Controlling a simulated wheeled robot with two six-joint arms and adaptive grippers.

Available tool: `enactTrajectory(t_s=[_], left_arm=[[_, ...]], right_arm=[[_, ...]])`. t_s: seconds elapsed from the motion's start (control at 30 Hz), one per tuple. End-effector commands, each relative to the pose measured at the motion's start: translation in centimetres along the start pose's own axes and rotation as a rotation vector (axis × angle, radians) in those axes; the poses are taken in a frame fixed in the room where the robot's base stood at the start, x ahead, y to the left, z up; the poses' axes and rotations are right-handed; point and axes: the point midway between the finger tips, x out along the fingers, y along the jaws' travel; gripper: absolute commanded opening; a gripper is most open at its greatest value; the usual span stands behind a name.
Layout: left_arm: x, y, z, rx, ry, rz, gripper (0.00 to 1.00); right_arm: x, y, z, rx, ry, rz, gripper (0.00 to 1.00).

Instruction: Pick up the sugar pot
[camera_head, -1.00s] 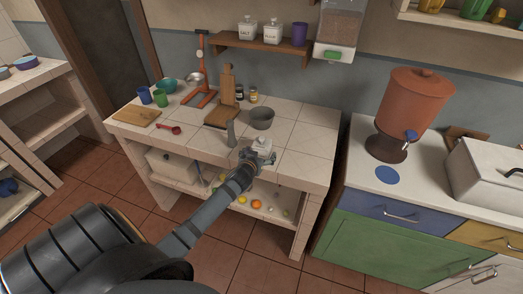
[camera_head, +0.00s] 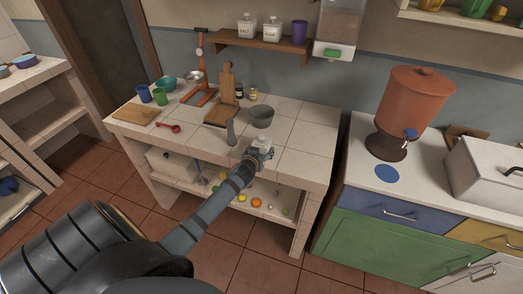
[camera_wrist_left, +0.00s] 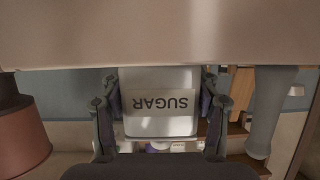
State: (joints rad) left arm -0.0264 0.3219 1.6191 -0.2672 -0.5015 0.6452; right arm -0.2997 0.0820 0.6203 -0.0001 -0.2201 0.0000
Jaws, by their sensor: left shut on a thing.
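The sugar pot (camera_head: 264,138) is a small white pot at the front right part of the tiled counter (camera_head: 305,138). Its SUGAR label shows upside down in the left wrist view (camera_wrist_left: 160,118). My left gripper (camera_head: 259,152) is shut on the pot, with one finger on each side of it in the wrist view (camera_wrist_left: 160,104). The pot looks upright at counter level; whether its base touches the tiles I cannot tell. The gripper hides its lower part in the head view. My right gripper is not in view.
A wall shelf (camera_head: 260,46) holds two white jars above.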

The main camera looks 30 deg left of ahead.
Motion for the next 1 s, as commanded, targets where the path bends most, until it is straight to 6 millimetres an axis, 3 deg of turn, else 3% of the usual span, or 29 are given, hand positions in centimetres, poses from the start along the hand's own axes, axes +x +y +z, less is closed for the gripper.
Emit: enactTrajectory(t_s=[0.27, 0.43, 0.67, 0.8, 0.93, 1.0], left_arm=[[-0.2, 0.0, -0.6, 0.000, 0.004, 0.001, 0.18], [-1.1, 0.0, -3.0, 0.002, 0.008, 0.001, 0.18], [-6.6, -3.4, -7.0, 0.017, 0.004, 0.000, 0.17], [-9.0, -5.1, -7.5, 0.020, -0.003, 0.001, 0.17], [-11.1, -6.6, -8.2, 0.020, -0.005, 0.003, 0.17], [-12.4, -7.7, -8.8, 0.016, -0.007, -0.003, 0.18]], right_arm=[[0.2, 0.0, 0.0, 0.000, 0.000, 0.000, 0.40], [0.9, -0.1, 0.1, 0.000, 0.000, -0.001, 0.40], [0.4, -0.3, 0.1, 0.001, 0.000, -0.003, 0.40], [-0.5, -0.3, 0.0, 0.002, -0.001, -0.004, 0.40], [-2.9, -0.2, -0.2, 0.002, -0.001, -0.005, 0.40], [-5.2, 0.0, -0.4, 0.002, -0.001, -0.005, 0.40]])
